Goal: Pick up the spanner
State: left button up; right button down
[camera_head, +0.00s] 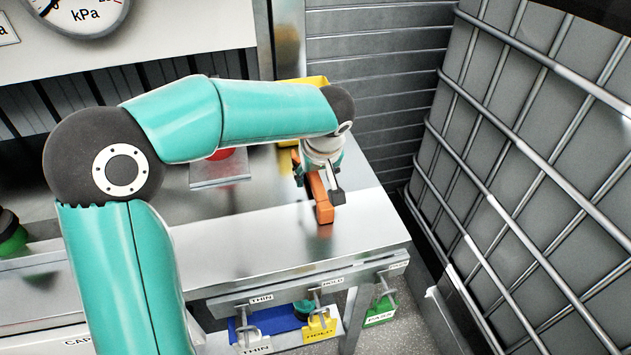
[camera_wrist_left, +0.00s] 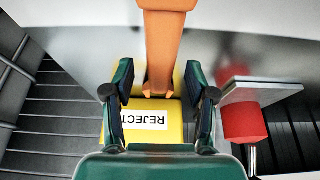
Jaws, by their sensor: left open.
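An orange bar-like piece (camera_head: 322,203), which I take to be the spanner, lies on the steel table (camera_head: 240,242). In the left wrist view the orange piece (camera_wrist_left: 163,48) comes in from the top, and its near end lies between the two fingers. My left gripper (camera_head: 325,180) is over the piece and hides part of it. In the wrist view the left gripper (camera_wrist_left: 158,80) is open, with a gap on each side of the piece. I cannot tell its height above the table. My right gripper is not in view.
A yellow container (camera_head: 312,81) labelled REJECT (camera_wrist_left: 150,119) is behind the gripper. A red part (camera_head: 220,154) sits by a small metal plate (camera_head: 219,173) left of it. Labelled tags hang along the front edge. A caged grey tank (camera_head: 540,150) stands right.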

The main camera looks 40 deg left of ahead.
aim_at(315, 176)
pick_arm(q)
jog(key=shift+w+a+f, duration=0.15)
jog(key=shift+a+f, duration=0.05)
jog(key=shift+f, duration=0.4)
grip_shut()
jog(key=shift+r, duration=0.1)
jog(key=shift+r, duration=0.15)
notch_tip(315, 176, up, 20)
jog(key=p, duration=0.3)
jog(key=c, duration=0.8)
grip_release()
grip_shut()
jog(key=shift+f, duration=0.2)
